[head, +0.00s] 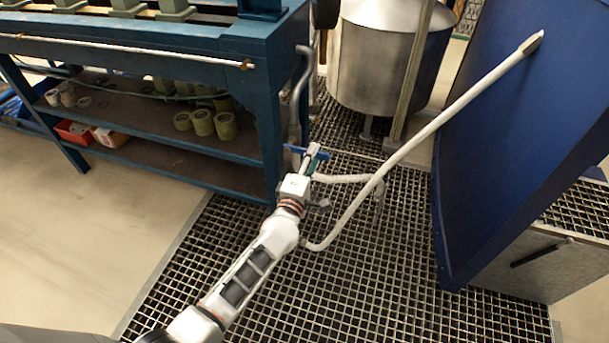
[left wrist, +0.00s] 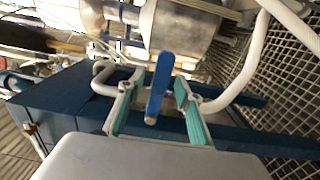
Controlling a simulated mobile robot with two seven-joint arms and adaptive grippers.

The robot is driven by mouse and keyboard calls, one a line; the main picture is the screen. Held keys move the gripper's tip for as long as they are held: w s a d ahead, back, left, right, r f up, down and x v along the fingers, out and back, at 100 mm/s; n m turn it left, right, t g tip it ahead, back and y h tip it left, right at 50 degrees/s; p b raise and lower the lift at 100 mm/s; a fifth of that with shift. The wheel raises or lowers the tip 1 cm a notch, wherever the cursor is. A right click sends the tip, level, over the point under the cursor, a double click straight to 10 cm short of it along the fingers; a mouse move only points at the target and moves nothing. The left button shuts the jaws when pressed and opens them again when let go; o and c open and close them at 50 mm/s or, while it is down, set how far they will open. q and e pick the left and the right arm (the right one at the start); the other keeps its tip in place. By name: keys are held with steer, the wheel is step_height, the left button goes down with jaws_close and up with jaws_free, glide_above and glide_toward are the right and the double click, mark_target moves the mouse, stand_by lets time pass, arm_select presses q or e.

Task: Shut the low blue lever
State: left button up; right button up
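The blue lever (head: 322,155) is on the pipework beside the blue bench's right end, low above the grating. In the left wrist view the blue lever (left wrist: 160,85) stands out toward the camera, between the two green-padded fingers. A gap shows on each side of it. My left gripper (head: 311,161) is open at the lever, and in the left wrist view the gripper (left wrist: 158,108) has its fingers spread around it. The fingers partly hide the lever in the head view. My right gripper is not in view.
A blue bench (head: 262,110) stands just left of the lever. A white pipe (head: 375,180) curves up to the right toward a large blue panel (head: 530,130). A metal tank (head: 375,70) stands behind. The grating floor (head: 370,270) in front is clear.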

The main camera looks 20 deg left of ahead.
arm_select(q)
steer(key=s, duration=1)
steer(key=shift+a, duration=0.2)
